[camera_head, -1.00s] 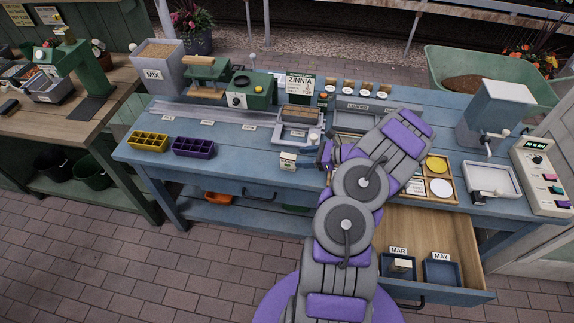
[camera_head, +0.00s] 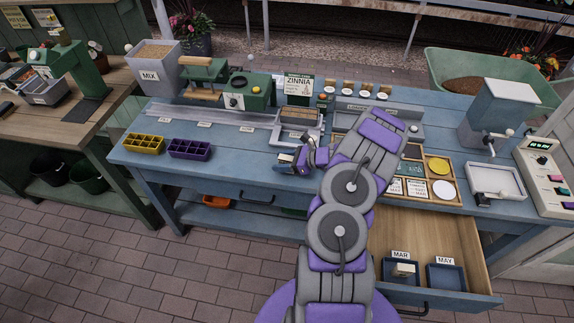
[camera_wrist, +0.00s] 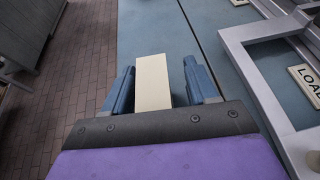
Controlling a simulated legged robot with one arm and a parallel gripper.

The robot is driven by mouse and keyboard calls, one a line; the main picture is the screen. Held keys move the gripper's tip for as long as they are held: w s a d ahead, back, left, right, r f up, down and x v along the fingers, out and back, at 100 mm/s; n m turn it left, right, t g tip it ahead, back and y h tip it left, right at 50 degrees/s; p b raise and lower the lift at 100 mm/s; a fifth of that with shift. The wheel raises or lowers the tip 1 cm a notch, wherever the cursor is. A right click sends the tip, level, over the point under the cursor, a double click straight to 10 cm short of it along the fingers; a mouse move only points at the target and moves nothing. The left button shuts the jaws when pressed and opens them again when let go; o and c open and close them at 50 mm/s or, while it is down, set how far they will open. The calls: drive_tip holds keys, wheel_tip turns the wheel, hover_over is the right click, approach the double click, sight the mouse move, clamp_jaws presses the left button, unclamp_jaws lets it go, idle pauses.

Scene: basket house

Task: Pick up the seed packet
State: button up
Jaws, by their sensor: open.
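A small cream seed packet (camera_head: 285,158) is at the front edge of the blue bench, partly hidden by my gripper in the head view. In the wrist view the packet (camera_wrist: 153,82) shows as a plain cream block between the two blue fingers. My gripper (camera_wrist: 159,78) is open around it, with a visible gap to the right finger and a narrow one to the left. In the head view my gripper (camera_head: 293,163) is small and its fingers are hard to make out. Another pale packet (camera_head: 403,270) is in the MAR bin (camera_head: 400,283) of the open drawer.
A grey-framed tray (camera_head: 296,127) lies just behind the packet; its frame (camera_wrist: 250,80) is close right of my gripper in the wrist view. Yellow (camera_head: 144,144) and purple (camera_head: 190,149) seed trays stand left. The open drawer (camera_head: 430,238) juts out at right.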

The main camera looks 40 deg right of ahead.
drive_tip(key=shift+a, duration=0.15)
drive_tip(key=c, duration=0.9)
drive_tip(key=shift+c, duration=0.6)
drive_tip(key=shift+r, duration=0.15)
